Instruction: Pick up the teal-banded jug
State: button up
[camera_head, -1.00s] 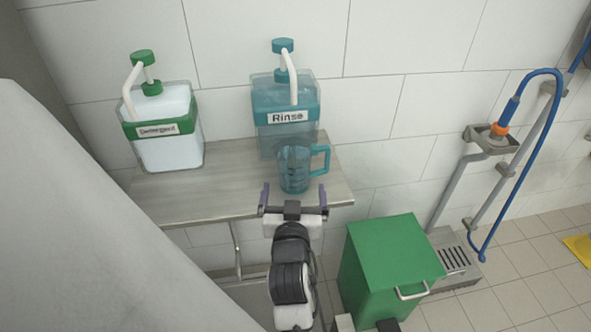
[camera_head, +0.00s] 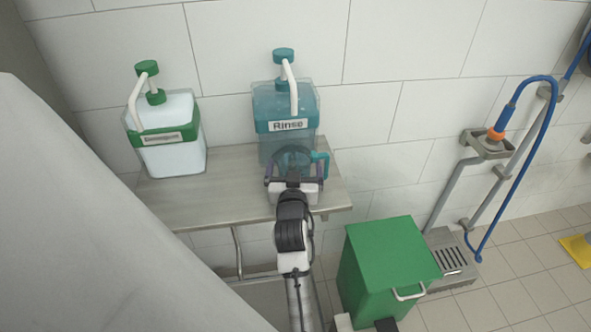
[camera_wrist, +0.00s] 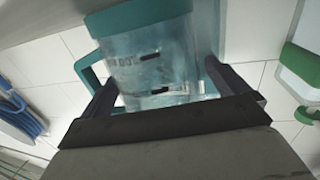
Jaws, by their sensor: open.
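The teal-banded jug (camera_head: 293,157) is a clear, teal-tinted cup with a teal handle (camera_head: 322,162). It stands on the metal shelf in front of the Rinse dispenser. My gripper (camera_head: 294,172) is at the jug, with its fingers spread to either side and open. In the wrist view the clear jug body (camera_wrist: 155,72) with dark markings shows between the two fingers of my gripper (camera_wrist: 158,82). The handle shows at the left, by one finger. My gripper hides the jug's lower part in the head view.
The Rinse dispenser (camera_head: 285,108) stands close behind the jug. A green-banded Detergent dispenser (camera_head: 172,155) stands to the left on the metal shelf (camera_head: 225,198). A green bin (camera_head: 390,262) stands below right. A blue hose (camera_head: 527,180) hangs on the right wall.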

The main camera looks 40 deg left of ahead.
jog(key=c, duration=1.1)
jog(key=shift+c, duration=0.2)
jog(key=shift+r, duration=0.15)
